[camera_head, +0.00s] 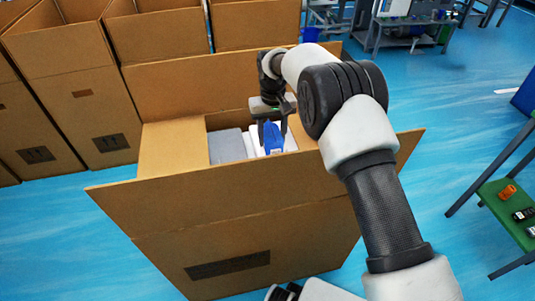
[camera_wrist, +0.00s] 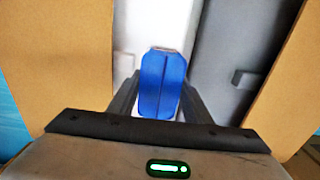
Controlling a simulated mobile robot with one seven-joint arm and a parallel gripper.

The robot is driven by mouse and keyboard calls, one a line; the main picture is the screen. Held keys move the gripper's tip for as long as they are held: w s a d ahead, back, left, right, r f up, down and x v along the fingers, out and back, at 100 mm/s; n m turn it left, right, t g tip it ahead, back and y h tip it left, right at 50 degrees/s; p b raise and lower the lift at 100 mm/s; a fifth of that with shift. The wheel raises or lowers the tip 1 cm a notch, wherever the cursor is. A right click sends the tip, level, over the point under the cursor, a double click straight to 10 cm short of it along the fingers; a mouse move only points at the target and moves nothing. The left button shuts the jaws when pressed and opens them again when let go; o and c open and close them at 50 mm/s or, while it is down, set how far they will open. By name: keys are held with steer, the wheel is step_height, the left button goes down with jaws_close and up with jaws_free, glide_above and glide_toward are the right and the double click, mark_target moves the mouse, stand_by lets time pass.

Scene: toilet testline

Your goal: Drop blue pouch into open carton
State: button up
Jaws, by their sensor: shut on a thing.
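The blue pouch (camera_head: 273,137) hangs in my gripper (camera_head: 272,132) over the opening of the open carton (camera_head: 250,215). In the wrist view the blue pouch (camera_wrist: 162,84) sits between the two dark fingers of my gripper (camera_wrist: 160,95), which are shut on it. The carton's flaps are spread outward. Its cardboard shows on both sides in the wrist view (camera_wrist: 55,60). Inside the carton are a grey item (camera_head: 227,146) and a white item (camera_head: 257,142) beside it. The pouch is in front of part of the white item, and I cannot tell whether they touch.
Several more open cartons (camera_head: 65,85) stand in a row behind and to the left. A green-topped table (camera_head: 505,205) with an orange part (camera_head: 508,192) is at the right. A workbench (camera_head: 405,30) stands at the back.

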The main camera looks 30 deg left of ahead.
mark_target(272, 135)
steer(key=shift+f+b, duration=0.4)
steer(key=shift+f, duration=2.35)
steer(key=shift+f, duration=0.3)
steer(key=o, duration=1.1)
steer(key=shift+r, duration=0.1)
step_height(272, 135, up, 12)
steer(key=shift+r+p, duration=0.25)
steer(key=shift+p, duration=0.7)
